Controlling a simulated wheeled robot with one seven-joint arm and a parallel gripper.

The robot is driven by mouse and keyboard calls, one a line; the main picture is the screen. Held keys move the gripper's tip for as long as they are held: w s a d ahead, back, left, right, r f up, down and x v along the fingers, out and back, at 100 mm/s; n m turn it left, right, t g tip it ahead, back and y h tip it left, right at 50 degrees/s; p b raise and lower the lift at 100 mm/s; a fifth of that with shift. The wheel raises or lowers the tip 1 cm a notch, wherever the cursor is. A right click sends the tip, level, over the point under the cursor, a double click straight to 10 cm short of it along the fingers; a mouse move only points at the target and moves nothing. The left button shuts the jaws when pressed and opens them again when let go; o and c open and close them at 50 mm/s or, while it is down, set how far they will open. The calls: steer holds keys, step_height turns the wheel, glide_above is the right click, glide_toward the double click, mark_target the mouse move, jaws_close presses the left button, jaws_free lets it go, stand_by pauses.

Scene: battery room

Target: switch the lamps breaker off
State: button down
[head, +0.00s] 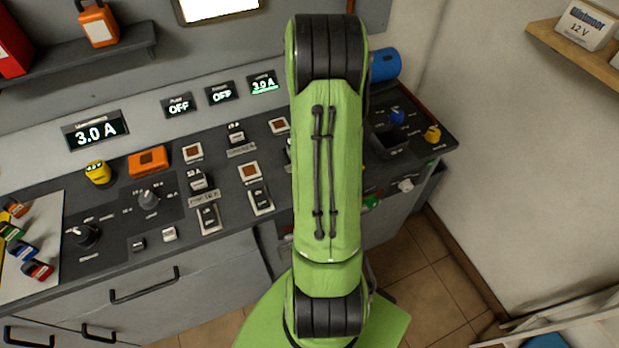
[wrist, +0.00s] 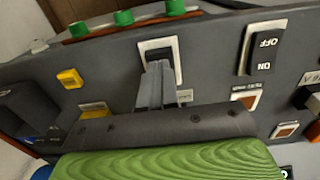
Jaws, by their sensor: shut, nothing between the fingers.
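In the wrist view a black rocker breaker (wrist: 160,52) in a pale frame sits on the dark panel. My gripper (wrist: 156,85) is shut and empty, with its fingertips at the lower part of this rocker in the picture; I cannot tell whether they touch. The fingers hide part of it, and its label is not readable. In the head view my arm hides the gripper and this part of the panel.
Another breaker (wrist: 265,50), marked ON and OFF, stands to the right in the wrist view. Several green knobs (wrist: 124,18) line the panel edge, and a yellow knob (wrist: 70,78) is at left. Two other breakers (head: 208,218) (head: 261,200) stand left of my arm in the head view.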

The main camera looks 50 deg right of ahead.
steer(key=shift+f+b, duration=0.85)
steer(key=shift+f, duration=0.1)
stand_by(0.6)
step_height(320, 180, up, 7)
steer(key=p, duration=0.5)
steer(key=shift+r+p, duration=0.1)
steer(key=shift+p, duration=0.2)
